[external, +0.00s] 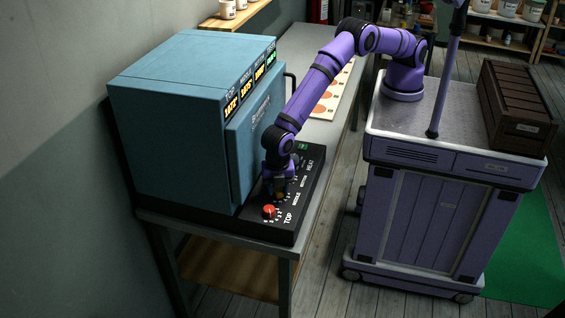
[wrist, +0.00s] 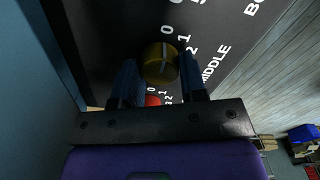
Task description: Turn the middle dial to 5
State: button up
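The middle dial is a yellow round knob (wrist: 160,62) with a pale pointer line, on the oven's black control panel. In the wrist view the label MIDDLE and small numbers are to its right, and its line points toward the 0. My gripper (wrist: 159,72) is at this dial, one dark finger on each side. I cannot tell whether the fingers press on it. In the external view my gripper (external: 279,190) covers most of the dial. The red TOP dial (external: 269,211) is nearer the panel's front end and shows partly behind the fingers in the wrist view (wrist: 153,100).
The blue oven (external: 170,120) stands left of the panel (external: 260,232), its door beside my wrist. Its displays (external: 248,80) show yellow and green figures. A board with orange discs (external: 325,105) lies farther back on the metal bench (external: 312,129).

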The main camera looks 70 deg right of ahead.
jog(key=shift+c, duration=1)
